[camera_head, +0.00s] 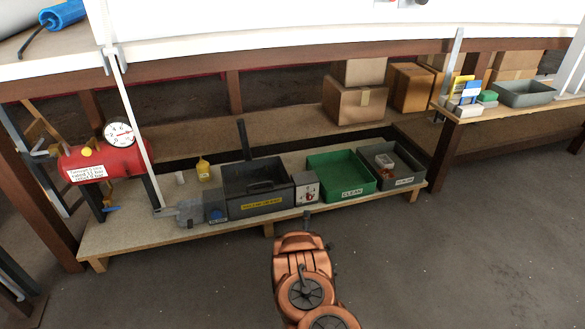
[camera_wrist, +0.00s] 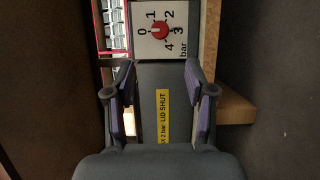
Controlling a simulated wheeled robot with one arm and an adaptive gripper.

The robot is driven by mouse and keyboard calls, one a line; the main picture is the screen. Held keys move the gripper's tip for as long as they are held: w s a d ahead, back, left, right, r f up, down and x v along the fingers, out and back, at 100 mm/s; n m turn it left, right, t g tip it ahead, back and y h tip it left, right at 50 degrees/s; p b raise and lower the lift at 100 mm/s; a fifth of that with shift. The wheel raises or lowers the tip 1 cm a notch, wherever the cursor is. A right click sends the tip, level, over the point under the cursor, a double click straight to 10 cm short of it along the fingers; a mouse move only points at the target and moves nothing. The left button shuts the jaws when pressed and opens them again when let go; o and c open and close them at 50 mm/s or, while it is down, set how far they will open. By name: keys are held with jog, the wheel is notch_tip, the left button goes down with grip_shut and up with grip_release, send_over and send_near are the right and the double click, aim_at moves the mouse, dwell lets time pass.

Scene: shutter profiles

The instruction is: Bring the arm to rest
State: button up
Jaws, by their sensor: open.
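My arm (camera_head: 302,275), copper-coloured, reaches up from the bottom of the head view toward the front edge of the low bench. Only a small dark part of its end shows there; the fingers cannot be made out. In the wrist view my gripper (camera_wrist: 160,78) is open, its two purple-lined fingers apart with nothing held between them. Beyond the fingers is a dark grey surface with a yellow label (camera_wrist: 162,116) reading "2 bar LID SHUT". Above it is a pale dial panel (camera_wrist: 160,32) with a red knob and a scale in bar.
A red tank (camera_head: 85,165) with a gauge stands left. The floor (camera_head: 450,260) at right is clear.

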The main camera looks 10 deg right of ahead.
dwell(0.3)
